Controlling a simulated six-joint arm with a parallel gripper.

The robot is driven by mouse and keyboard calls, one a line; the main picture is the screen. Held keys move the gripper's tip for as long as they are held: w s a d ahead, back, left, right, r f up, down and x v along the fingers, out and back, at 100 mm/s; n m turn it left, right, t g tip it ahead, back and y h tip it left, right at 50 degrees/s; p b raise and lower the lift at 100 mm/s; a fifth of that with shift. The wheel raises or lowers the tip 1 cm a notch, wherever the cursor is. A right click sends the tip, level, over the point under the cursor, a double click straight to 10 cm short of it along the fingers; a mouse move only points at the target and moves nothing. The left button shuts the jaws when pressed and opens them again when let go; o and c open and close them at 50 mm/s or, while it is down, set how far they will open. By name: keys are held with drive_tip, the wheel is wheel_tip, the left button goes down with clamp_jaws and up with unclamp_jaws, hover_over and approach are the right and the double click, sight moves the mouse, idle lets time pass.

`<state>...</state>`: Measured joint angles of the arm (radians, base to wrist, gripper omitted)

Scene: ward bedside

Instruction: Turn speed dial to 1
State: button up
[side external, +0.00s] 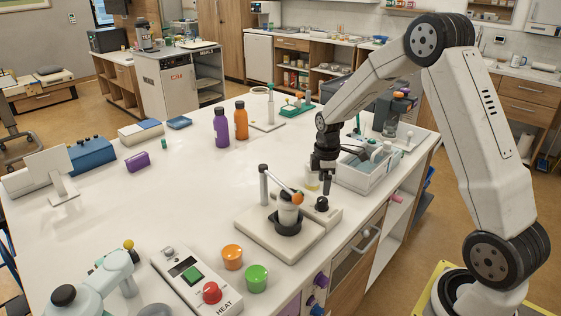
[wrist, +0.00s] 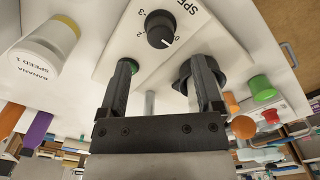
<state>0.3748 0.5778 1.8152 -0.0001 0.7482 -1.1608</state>
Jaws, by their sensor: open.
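The speed dial (wrist: 159,30) is a black round knob on a cream panel, with a white pointer line towards the lower right in the wrist view. Numbers beside it include 2 and 3; which number the line meets I cannot tell. In the side view the dial (side external: 322,203) sits at the right end of the mixer base (side external: 272,246). My gripper (wrist: 164,66) is open and empty. In the side view my gripper (side external: 326,188) points down just above the dial, with no contact clearly visible.
A jar labelled "BANANA SPEED 1" (wrist: 40,52) stands beside the panel. A grey tray (side external: 350,178) lies behind.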

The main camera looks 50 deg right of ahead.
sight(323, 199)
drive_tip(key=shift+f, duration=3.4)
clamp_jaws()
drive_tip(key=shift+m, duration=0.4)
drive_tip(key=m, duration=1.1)
